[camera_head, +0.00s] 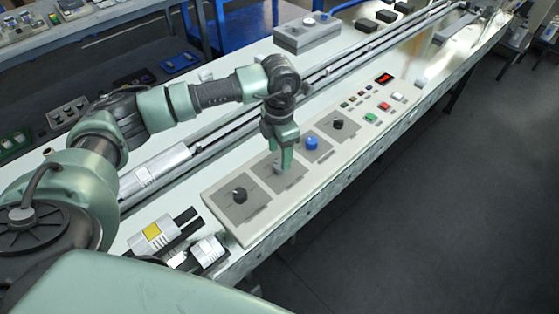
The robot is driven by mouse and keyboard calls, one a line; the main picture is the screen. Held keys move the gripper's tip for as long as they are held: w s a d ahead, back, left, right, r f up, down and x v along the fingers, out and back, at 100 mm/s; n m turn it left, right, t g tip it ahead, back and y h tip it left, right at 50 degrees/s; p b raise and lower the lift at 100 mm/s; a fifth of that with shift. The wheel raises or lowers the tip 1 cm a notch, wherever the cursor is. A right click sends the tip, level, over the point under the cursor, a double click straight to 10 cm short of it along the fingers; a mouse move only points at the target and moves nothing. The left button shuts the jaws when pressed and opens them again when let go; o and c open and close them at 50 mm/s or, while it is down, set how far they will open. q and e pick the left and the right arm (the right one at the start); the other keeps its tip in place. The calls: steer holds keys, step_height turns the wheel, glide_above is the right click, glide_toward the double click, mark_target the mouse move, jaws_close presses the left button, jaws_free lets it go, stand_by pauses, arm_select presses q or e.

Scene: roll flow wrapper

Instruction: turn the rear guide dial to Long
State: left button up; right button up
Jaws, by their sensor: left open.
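A long pale control panel (257,232) on the machine bench carries a row of dials on grey plates. A black dial (239,195) is nearest, then a light grey dial (278,169), a blue dial (311,142) and another black dial (337,124). The labels are too small to read, so I cannot tell which one is the rear guide dial or where it points. My left gripper (282,164) points down at the light grey dial, with its fingers open there and partly hiding it. I cannot tell whether they touch it. My right gripper is out of view.
A grey box with knobs (308,32) stands behind the rails. Yellow-labelled (152,231) and white blocks (208,251) lie left of the panel. The floor at right is clear.

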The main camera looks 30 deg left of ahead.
mark_target(279, 164)
arm_select(q)
steer(key=shift+r+b, duration=0.3)
steer(key=shift+r, duration=1.7)
steer(key=shift+f, duration=0.1)
